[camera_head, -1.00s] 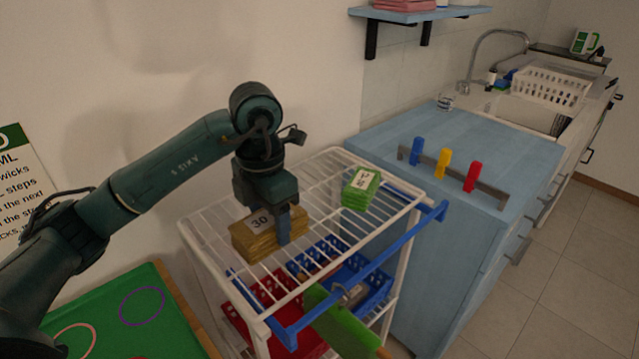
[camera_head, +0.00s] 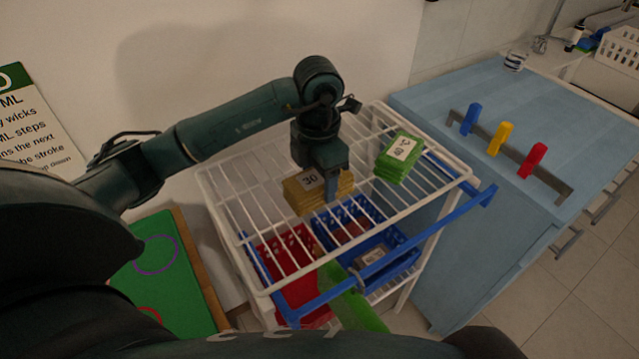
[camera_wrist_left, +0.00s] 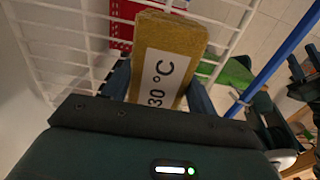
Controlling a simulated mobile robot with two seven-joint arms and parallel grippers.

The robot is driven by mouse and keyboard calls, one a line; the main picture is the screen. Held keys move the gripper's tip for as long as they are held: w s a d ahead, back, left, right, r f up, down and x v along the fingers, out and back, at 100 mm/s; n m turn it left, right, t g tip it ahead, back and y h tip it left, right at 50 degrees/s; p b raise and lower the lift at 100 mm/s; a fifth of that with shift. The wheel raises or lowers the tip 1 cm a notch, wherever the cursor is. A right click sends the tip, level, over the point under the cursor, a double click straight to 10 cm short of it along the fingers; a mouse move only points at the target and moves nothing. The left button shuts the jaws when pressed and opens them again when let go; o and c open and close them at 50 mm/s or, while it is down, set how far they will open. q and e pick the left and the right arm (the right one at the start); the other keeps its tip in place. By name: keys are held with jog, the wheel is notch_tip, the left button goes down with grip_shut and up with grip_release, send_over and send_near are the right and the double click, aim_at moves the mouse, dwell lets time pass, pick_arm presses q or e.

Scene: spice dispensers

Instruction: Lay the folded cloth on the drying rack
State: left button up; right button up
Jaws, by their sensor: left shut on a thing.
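A folded yellow-brown cloth (camera_head: 298,199) with a white label reading 30 is at the top of the white wire drying rack (camera_head: 232,185). My left gripper (camera_head: 327,187) comes down over it and is shut on it. In the left wrist view, the cloth (camera_wrist_left: 172,38) lies between my left gripper's two fingers (camera_wrist_left: 162,92), with rack wires behind it. I cannot tell whether the cloth touches the wires. A second folded cloth, green with a white label (camera_head: 399,158), lies on the rack's top right part. My right gripper is not in view.
A blue basket (camera_head: 348,222) and a red basket (camera_head: 290,250) stand below the rack's top. A blue rail (camera_head: 400,255) runs along its front. A blue counter (camera_head: 440,95) with coloured pegs is at the right. A green board (camera_head: 160,290) is at the left.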

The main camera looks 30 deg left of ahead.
aim_at(319, 189)
pick_arm(q)
jog(key=shift+f, duration=1.55)
jog(key=o, duration=1)
jog(key=shift+o, duration=0.2)
jog(key=shift+r, duration=0.15)
notch_tip(319, 189, up, 12)
jog(key=shift+f, duration=0.1)
